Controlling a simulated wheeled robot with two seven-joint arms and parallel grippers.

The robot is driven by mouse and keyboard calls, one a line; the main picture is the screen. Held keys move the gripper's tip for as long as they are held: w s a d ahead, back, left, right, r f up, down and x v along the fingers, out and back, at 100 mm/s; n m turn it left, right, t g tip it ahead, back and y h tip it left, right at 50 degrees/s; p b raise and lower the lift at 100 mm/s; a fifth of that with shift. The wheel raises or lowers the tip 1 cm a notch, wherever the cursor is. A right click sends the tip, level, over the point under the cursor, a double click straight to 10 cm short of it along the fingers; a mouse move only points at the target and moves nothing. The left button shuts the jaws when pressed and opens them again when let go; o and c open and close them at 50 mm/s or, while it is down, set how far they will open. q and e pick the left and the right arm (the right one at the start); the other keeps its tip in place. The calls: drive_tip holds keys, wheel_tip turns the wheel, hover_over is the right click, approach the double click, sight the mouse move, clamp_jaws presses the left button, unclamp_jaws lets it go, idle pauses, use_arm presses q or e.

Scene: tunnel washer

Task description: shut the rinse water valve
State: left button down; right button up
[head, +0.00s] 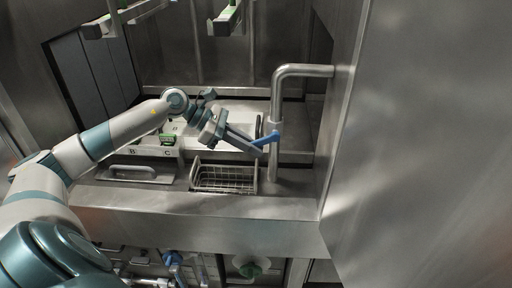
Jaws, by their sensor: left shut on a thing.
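A bent steel pipe (276,108) rises from the counter and turns right into the wall. A blue valve lever (267,138) sits on the pipe and slants down to the left. My left gripper (257,143) reaches in from the left and is shut on the blue lever near the pipe. Its fingers hide part of the lever. My right gripper does not show.
A wire basket (225,179) stands just below my left gripper. A handled grey cover (135,173) lies to its left, by panels marked B and C. Steel bars (228,20) hang above. A steel wall (425,150) closes off the right side. A second blue handle (173,262) and a green knob (250,268) show below the counter.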

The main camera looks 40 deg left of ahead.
sight(252, 142)
use_arm(q)
drive_tip(key=shift+s+a+r+g+y+p, duration=0.15)
drive_tip(key=shift+r+g+y+p, duration=0.25)
drive_tip(key=shift+r+y+p, duration=0.25)
drive_tip(key=shift+w+a+r+g+y+p, duration=0.15)
drive_tip(key=shift+r+g+y+p, duration=0.25)
drive_tip(key=shift+r+y+p, duration=0.2)
drive_tip(key=shift+s+r+g+y+p, duration=0.2)
drive_tip(key=shift+r+g+y+p, duration=0.35)
drive_tip(key=shift+y+p, duration=0.4)
drive_tip(key=shift+a, duration=0.1)
drive_tip(key=shift+f, duration=0.1)
drive_tip(key=c, duration=2.1)
unclamp_jaws()
